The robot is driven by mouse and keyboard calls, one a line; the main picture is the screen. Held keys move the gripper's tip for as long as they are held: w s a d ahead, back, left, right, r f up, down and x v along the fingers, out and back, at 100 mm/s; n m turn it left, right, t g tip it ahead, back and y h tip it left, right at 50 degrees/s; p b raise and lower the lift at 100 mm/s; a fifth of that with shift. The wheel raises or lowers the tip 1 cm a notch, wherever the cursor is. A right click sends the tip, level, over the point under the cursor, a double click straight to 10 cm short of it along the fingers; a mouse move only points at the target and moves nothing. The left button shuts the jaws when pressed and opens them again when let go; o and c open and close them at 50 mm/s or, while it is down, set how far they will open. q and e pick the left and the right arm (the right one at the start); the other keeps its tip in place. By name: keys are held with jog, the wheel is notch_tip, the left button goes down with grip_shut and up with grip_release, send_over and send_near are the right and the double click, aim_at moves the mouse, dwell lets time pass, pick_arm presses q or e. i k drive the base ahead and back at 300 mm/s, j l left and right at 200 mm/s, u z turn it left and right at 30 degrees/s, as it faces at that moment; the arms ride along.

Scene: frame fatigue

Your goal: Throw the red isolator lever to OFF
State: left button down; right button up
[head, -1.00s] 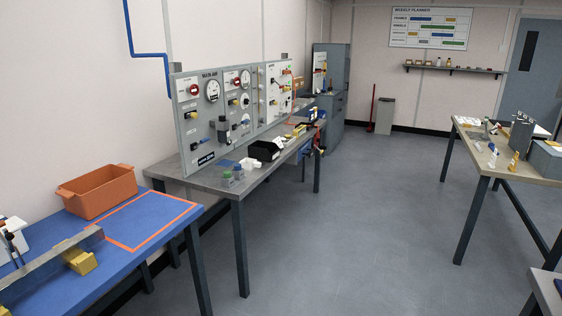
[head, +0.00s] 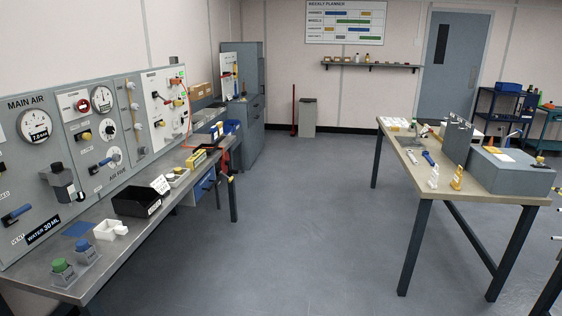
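A grey control panel (head: 68,190) runs along the left wall behind a workbench. Its rightmost white section (head: 152,85) carries a small red lever-like part (head: 177,102), with a black knob and a yellow part near it. It is too small to tell whether this is the isolator lever or which way it is set. Neither of my grippers is in view.
The grey workbench (head: 92,268) holds a black bin (head: 138,201), a white container (head: 110,229) and green- and blue-topped blocks. A wooden table (head: 412,181) with a grey box (head: 511,172) stands at right. The floor (head: 290,225) between them is clear.

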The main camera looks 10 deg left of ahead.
aim_at(166, 103)
jog(key=i, duration=1.85)
jog(key=i+u, duration=0.2)
jog(key=i, duration=0.3)
jog(key=i+l+u, duration=0.25)
jog(key=i, duration=0.25)
jog(key=i+l+u, duration=0.2)
jog(key=i, duration=0.25)
